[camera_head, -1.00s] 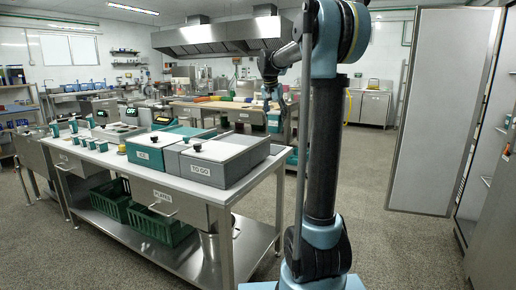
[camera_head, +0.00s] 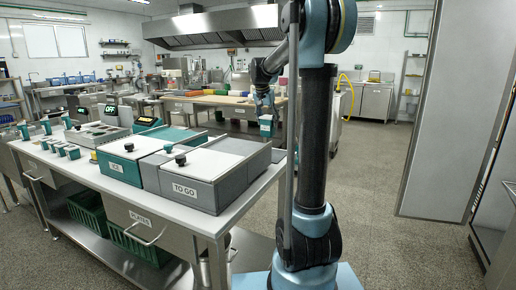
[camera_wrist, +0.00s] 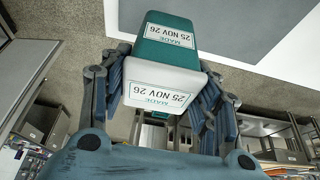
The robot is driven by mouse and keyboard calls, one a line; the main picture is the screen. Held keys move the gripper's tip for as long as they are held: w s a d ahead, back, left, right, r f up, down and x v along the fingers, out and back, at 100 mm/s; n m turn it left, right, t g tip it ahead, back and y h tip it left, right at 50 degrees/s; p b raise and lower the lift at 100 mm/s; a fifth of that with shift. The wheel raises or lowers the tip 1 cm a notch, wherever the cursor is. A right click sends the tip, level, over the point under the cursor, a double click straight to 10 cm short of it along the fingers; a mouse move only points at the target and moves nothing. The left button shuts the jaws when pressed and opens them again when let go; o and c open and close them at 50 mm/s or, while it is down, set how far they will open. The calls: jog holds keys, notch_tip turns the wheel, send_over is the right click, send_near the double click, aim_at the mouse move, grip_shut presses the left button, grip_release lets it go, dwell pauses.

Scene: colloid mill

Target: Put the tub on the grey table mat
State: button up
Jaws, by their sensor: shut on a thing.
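The tub (camera_wrist: 170,30) is teal with a white part, and both parts carry a label reading MADE 25 NOV 26, upside down in the wrist view. My gripper (camera_wrist: 164,82) is shut on it, one finger at each side. In the head view my gripper (camera_head: 264,102) hangs in the middle distance, left of my arm's column, with the small teal and white tub (camera_head: 266,127) below it.
A steel bench (camera_head: 190,218) with a TO GO box (camera_head: 208,180), a teal box (camera_head: 122,165) and small tubs stands at left. A wooden-topped table (camera_head: 215,99) stands behind. A tall grey panel (camera_head: 465,110) is at right. Floor between is clear.

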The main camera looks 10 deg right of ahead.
aim_at(266, 123)
jog(key=shift+d+f, duration=0.15)
jog(key=shift+f, duration=4.45)
jog(key=o, duration=1.4)
jog(key=shift+c, duration=0.2)
jog(key=shift+r, duration=0.1)
jog(key=v, duration=1.2)
jog(key=shift+s, duration=0.1)
